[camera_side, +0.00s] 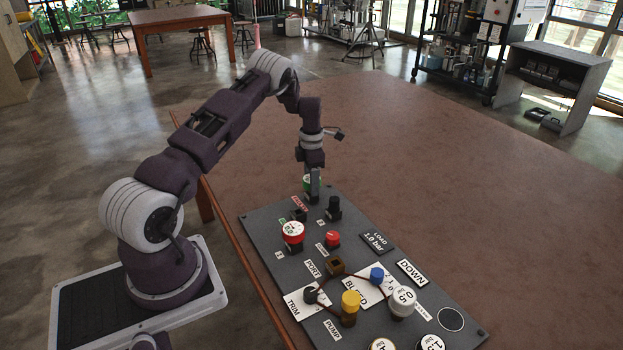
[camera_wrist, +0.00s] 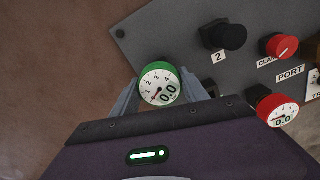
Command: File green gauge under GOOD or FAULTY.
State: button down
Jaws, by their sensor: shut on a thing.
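In the side view the gauge (camera_side: 308,181) is partly hidden behind my gripper (camera_side: 313,185), at the far end of the grey panel (camera_side: 262,222). I cannot tell whether it touches the panel.
A black knob (camera_side: 334,208), a red-rimmed gauge (camera_side: 293,233) and a red knob (camera_side: 332,239) stand close by. Farther along are a yellow-topped part (camera_side: 350,303), a blue knob (camera_side: 377,275), white gauges (camera_side: 403,300) and an empty ring (camera_side: 450,319). The brown tabletop (camera_side: 430,170) beyond is clear.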

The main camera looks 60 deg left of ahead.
jog(key=c, duration=0.5)
grip_release()
jog(key=shift+r, duration=0.1)
jog(key=shift+r, duration=2.45)
notch_tip(320, 180, up, 7)
